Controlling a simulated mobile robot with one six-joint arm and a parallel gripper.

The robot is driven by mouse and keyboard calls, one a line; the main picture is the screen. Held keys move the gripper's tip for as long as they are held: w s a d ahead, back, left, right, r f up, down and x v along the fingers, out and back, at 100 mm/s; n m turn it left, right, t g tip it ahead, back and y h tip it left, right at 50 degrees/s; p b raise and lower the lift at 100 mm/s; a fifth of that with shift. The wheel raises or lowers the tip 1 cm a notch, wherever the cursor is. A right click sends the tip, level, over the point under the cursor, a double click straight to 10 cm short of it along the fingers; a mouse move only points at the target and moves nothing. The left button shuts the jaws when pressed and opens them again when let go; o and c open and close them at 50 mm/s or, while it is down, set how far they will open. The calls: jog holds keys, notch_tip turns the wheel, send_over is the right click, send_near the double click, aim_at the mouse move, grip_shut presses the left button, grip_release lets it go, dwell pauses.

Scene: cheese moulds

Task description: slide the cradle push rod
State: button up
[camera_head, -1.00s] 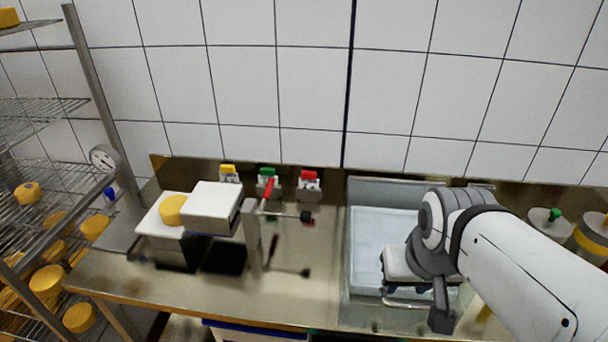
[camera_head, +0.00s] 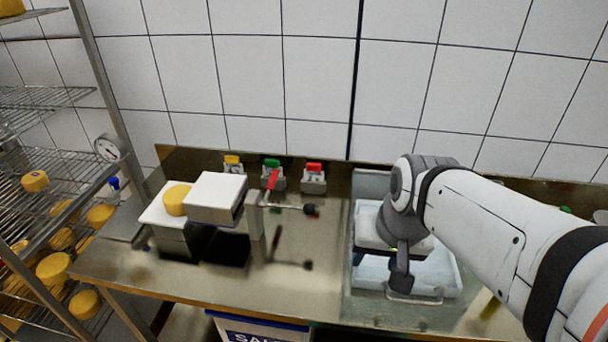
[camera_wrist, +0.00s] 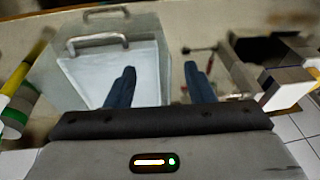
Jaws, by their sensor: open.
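The push rod (camera_head: 290,207) is a thin horizontal metal rod with a black knob (camera_head: 311,210) at its right end. It sticks out to the right from a metal post beside the cradle stand. A white-topped box (camera_head: 215,197) and a yellow cheese (camera_head: 176,200) on a white plate sit left of the post.
A basin (camera_head: 351,285) with a pale tray is sunk in the steel counter (camera_head: 170,278). Yellow, green and red-topped holders (camera_head: 314,178) stand along the back wall. A wire rack (camera_head: 60,170) with several cheeses is at the left.

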jog(key=w+a+f+m+y+b, duration=0.1)
jog(key=w+a+f+m+y, duration=0.1)
jog(key=w+m, duration=0.4)
jog(key=w+a+f+m+y+b, duration=0.2)
jog(key=w+a+m+y, duration=0.15)
jog(key=w, duration=0.35)
jog(key=m+y+b, duration=0.1)
jog(key=m+y, duration=0.1)
jog(key=m, duration=0.6)
send_near(307, 206)
jog(key=s+x, duration=0.1)
jog(key=x, duration=0.2)
jog(key=shift+t, duration=0.3)
jog(key=x, duration=0.5)
jog(key=w+x, duration=0.1)
jog(key=x, duration=0.1)
jog(key=shift+a+f, duration=0.15)
jog(key=shift+f, duration=0.05)
grip_shut()
